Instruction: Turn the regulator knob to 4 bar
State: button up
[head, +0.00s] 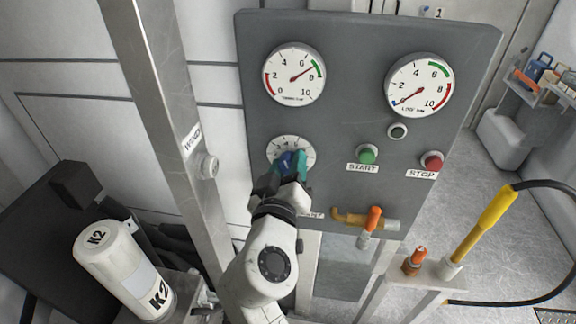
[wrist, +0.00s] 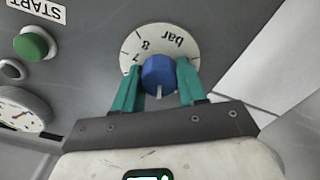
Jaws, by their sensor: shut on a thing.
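The regulator knob is blue (wrist: 158,73) and sits at the centre of a white round dial (wrist: 160,45) marked "bar", upside down in the wrist view. My gripper (wrist: 159,68) has its teal fingers on either side of the knob, shut on it. A pale pointer mark shows on the knob, facing down toward my gripper in the wrist view. The scale beneath it is hidden, so I cannot tell the setting. In the head view the dial (head: 291,142) is partly covered by my gripper (head: 292,160), and its numbers are too small to read surely.
The grey panel (head: 350,130) carries a left gauge (head: 294,75), its needle between 6 and 8, and a right gauge (head: 420,85), its needle low. A green START button (head: 367,154), a red STOP button (head: 432,161) and an orange-handled valve (head: 374,218) are nearby. A metal post (head: 165,100) stands left.

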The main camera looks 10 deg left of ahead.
jog(key=o, duration=1.1)
jog(key=shift+c, duration=0.2)
jog(key=s+b, duration=0.1)
jog(key=s, duration=1)
jog(key=shift+a+b, duration=0.2)
jog(key=shift+b, duration=0.1)
